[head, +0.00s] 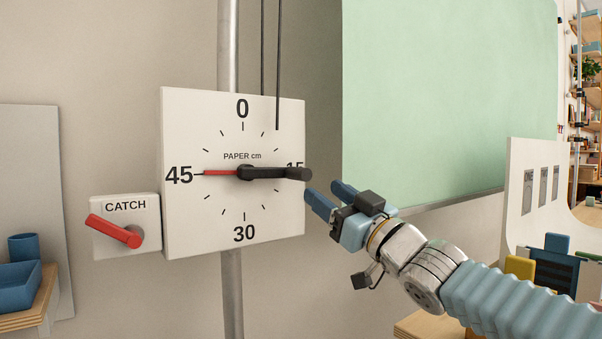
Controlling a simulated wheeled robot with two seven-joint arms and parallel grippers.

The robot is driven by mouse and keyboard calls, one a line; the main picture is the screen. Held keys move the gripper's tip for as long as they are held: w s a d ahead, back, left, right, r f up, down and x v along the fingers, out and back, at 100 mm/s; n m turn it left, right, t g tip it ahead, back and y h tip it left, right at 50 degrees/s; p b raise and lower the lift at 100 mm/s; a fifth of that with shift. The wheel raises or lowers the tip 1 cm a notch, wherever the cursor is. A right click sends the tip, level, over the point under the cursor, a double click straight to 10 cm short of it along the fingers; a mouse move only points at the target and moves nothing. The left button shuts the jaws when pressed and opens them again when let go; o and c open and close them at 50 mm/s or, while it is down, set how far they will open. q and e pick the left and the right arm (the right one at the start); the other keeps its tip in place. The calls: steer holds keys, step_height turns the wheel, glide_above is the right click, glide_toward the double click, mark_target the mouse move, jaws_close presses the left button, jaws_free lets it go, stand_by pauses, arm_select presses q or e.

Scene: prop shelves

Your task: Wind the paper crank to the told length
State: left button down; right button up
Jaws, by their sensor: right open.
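The paper dial (200,120) is a white square board marked 0 at top, 15 at right, 30 at bottom and 45 at left. Its red pointer (221,173) points left at 45. The black crank (265,173) reaches right from the hub, and its knob (298,174) partly covers the 15. The white CATCH plate (146,207) has a red lever (112,230) slanting up to the left. My right gripper (322,190) is open and empty, with its blue fingertips just right of and below the knob, apparently apart from it. My left gripper is not in view.
A grey pole (228,45) runs behind the dial, with thin dark rods above it. A pale green panel (450,90) fills the upper right. A wooden shelf with a blue tray (18,286) is at lower left. A white panel with slots (540,190) stands at right.

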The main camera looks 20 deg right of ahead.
mark_target(307, 179)
steer(key=p+x, duration=0.1)
steer(key=x, duration=0.7)
steer(key=shift+w+r, duration=0.1)
steer(key=shift+w, duration=0.1)
jaws_close()
